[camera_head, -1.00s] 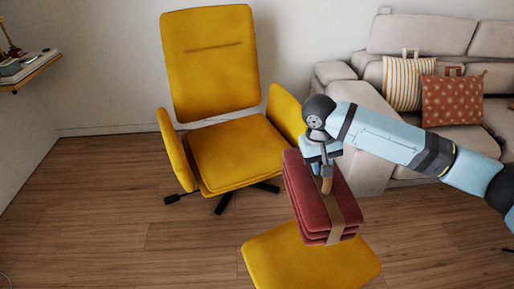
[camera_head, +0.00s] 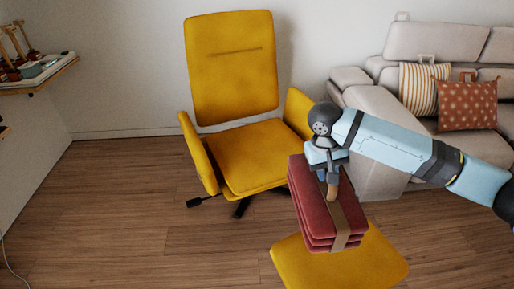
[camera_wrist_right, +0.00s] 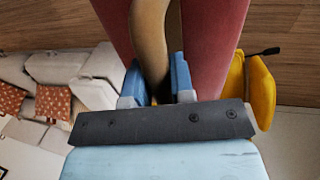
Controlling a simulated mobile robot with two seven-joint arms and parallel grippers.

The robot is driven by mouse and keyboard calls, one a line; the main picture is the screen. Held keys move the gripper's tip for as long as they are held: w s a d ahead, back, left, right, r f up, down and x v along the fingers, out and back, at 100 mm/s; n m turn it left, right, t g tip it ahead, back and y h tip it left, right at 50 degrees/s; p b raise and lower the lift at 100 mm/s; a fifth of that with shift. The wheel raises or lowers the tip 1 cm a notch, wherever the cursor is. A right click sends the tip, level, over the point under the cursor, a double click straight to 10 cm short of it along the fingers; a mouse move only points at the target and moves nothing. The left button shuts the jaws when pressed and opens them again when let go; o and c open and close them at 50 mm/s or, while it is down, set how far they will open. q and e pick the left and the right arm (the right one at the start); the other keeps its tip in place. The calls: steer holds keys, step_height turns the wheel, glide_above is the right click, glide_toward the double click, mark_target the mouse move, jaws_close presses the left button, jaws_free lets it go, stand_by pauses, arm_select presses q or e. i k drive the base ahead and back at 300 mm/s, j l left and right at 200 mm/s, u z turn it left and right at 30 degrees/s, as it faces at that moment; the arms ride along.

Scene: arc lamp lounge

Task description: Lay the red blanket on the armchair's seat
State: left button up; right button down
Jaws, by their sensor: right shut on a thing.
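The red blanket (camera_head: 312,205) is folded into a stack with a tan band (camera_head: 341,220) around it. My right gripper (camera_head: 331,180) is shut on the band at the top, and the blanket hangs from it, in front of the yellow ottoman in the head view. In the right wrist view the gripper's blue fingers (camera_wrist_right: 159,85) pinch the band, with red cloth (camera_wrist_right: 212,40) on both sides. The yellow armchair (camera_head: 250,155) stands behind and to the left of the blanket; its seat is bare. My left gripper is not in view.
The yellow ottoman (camera_head: 350,268) is below the blanket. A beige sofa (camera_head: 375,105) with a striped cushion (camera_head: 420,88) and a rust dotted cushion (camera_head: 467,105) stands at the right. A wall shelf (camera_head: 40,77) holds small items at the left. Wooden floor is clear at the left.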

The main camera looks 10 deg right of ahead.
mark_target(262, 153)
steer(key=j+z, duration=0.1)
steer(key=j, duration=0.6)
steer(key=i+j, duration=0.15)
steer(key=j, duration=0.2)
steer(key=i+j+z, duration=0.15)
steer(key=j, duration=0.2)
steer(key=i+j+z, duration=0.1)
steer(key=j, duration=0.25)
steer(key=i+j, duration=0.3)
steer(key=i+j+z, duration=0.25)
steer(key=i+j, duration=0.55)
steer(key=i, duration=0.2)
steer(key=i+j+z, duration=0.1)
steer(key=i, duration=0.3)
